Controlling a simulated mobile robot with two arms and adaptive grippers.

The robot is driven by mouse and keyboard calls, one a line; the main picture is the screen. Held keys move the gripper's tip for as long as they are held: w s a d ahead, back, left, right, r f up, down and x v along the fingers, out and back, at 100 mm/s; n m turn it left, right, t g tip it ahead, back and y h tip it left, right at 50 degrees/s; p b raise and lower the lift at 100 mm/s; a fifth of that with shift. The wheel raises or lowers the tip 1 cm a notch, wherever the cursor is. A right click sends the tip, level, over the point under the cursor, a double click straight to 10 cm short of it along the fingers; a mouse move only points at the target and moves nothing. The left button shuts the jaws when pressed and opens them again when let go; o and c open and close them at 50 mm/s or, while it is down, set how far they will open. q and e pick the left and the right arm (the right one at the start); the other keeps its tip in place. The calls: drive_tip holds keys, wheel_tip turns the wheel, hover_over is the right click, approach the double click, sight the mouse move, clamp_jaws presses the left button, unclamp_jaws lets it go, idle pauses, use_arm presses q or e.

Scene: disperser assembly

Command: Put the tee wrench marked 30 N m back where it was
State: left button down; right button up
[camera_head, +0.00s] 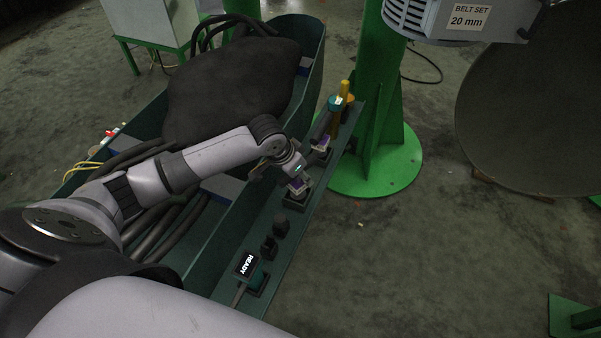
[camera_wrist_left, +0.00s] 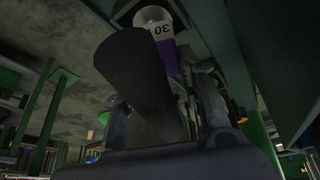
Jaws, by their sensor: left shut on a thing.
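The tee wrench marked 30 (camera_wrist_left: 163,30) is in my left gripper (camera_wrist_left: 165,108), which is shut on its thick dark bar. Its pale collar with the upside-down 30 and a purple band shows past the bar in the left wrist view. In the head view, a purple-and-pale collar (camera_head: 298,184) shows just below my left wrist, over a dark holder block (camera_head: 297,201) on the green ledge (camera_head: 286,243). I cannot tell whether the wrench is seated in that block. My left wrist hides the fingers there. My right gripper is not in view.
Another purple-collared tool (camera_head: 321,149) stands close behind on the ledge, with yellow-and-teal tools (camera_head: 336,108) beyond. Dark empty-looking holders (camera_head: 270,249) and a READY display (camera_head: 247,264) are nearer.

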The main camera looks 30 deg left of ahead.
use_arm(q)
drive_tip(key=c, duration=1.4)
unclamp_jaws()
drive_tip(key=o, duration=0.3)
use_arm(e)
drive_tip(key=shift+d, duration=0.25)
use_arm(q)
drive_tip(key=shift+o, duration=0.2)
drive_tip(key=v, duration=1.2)
drive_tip(key=shift+r+b, duration=0.1)
drive_tip(key=shift+b, duration=0.2)
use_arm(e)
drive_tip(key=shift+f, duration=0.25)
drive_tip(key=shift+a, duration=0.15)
use_arm(q)
drive_tip(key=shift+d, duration=0.1)
